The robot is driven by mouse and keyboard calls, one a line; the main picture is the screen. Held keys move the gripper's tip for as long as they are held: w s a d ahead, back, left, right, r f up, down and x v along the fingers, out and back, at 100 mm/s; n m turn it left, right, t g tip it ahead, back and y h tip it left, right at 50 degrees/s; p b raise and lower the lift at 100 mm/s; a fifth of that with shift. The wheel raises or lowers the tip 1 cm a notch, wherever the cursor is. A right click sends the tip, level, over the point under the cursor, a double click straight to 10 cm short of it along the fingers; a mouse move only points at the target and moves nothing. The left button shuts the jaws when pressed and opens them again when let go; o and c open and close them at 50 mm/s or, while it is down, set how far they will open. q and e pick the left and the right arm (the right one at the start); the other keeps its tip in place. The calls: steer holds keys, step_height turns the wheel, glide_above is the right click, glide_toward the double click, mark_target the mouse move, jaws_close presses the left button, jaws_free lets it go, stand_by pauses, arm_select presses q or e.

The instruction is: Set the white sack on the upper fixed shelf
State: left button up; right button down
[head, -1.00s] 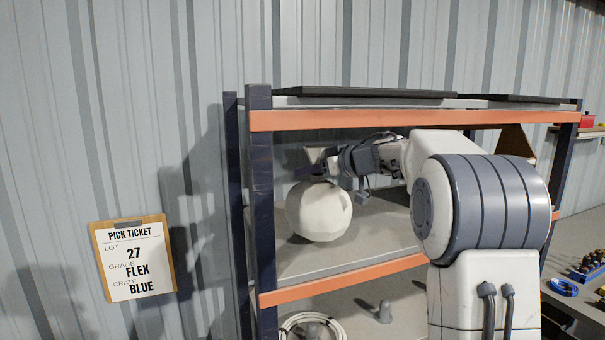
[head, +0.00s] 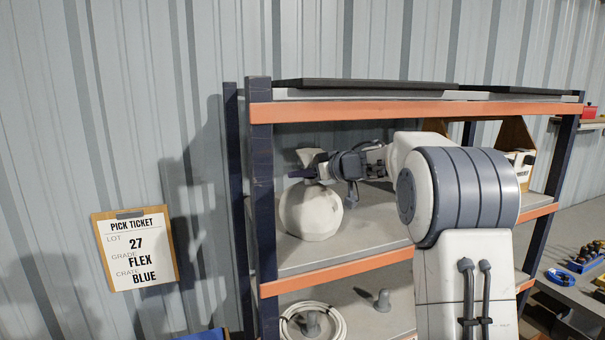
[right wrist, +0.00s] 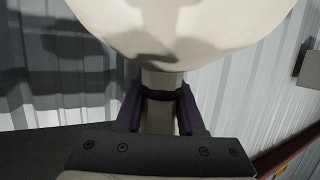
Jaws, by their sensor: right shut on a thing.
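The white sack (head: 311,212) is round with a narrow tied neck. It is at the left end of the upper fixed shelf (head: 376,225), close above or touching the shelf board; I cannot tell which. My right gripper (head: 314,170) is shut on the neck of the sack. In the right wrist view the sack (right wrist: 185,30) fills the top, and its neck lies between the two fingers of the right gripper (right wrist: 158,105). My left gripper is not in view.
A blue post (head: 262,200) stands close left of the sack. An orange beam (head: 335,276) runs along the shelf front. A coiled cable (head: 313,322) lies on the level below. A wooden holder (head: 516,140) stands at the shelf's right. A pick ticket (head: 135,250) hangs on the wall.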

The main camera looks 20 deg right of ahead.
steer(key=shift+r, duration=0.2)
steer(key=c, duration=0.9)
jaws_free()
steer(key=shift+f, duration=0.25)
steer(key=o, duration=0.4)
steer(key=shift+r, duration=0.15)
steer(key=shift+s+d, duration=0.2)
steer(key=shift+s, duration=0.15)
steer(key=b+v, duration=0.3)
steer(key=v, duration=0.8)
steer(key=shift+s+r, duration=0.15)
steer(key=shift+r, duration=0.05)
